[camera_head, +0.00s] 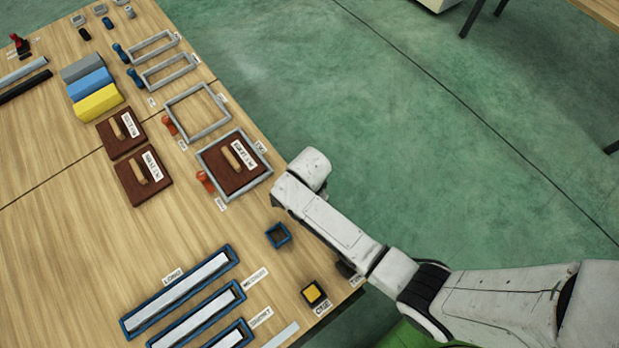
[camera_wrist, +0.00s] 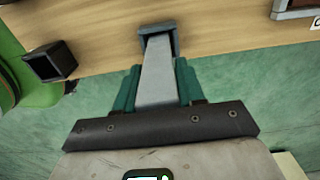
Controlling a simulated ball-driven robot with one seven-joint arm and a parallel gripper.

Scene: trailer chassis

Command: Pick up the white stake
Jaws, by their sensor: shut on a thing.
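In the wrist view my gripper (camera_wrist: 157,66) has its two teal fingers closed on the sides of a pale white stake (camera_wrist: 156,82). The stake's far end overlaps a blue-grey square holder (camera_wrist: 145,32) near the table edge. I cannot tell from this view whether the end is inside it or above it. In the head view a blue square holder (camera_head: 278,235) stands beside my arm, its opening looking dark with no stake visible in it. My fingers and the held stake are hidden behind my arm there.
A dark box with a yellow top (camera_head: 313,293) stands near the table corner. Blue trays (camera_head: 180,292) with white bars lie at the front. A grey frame (camera_head: 234,166) holds a brown handled block.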

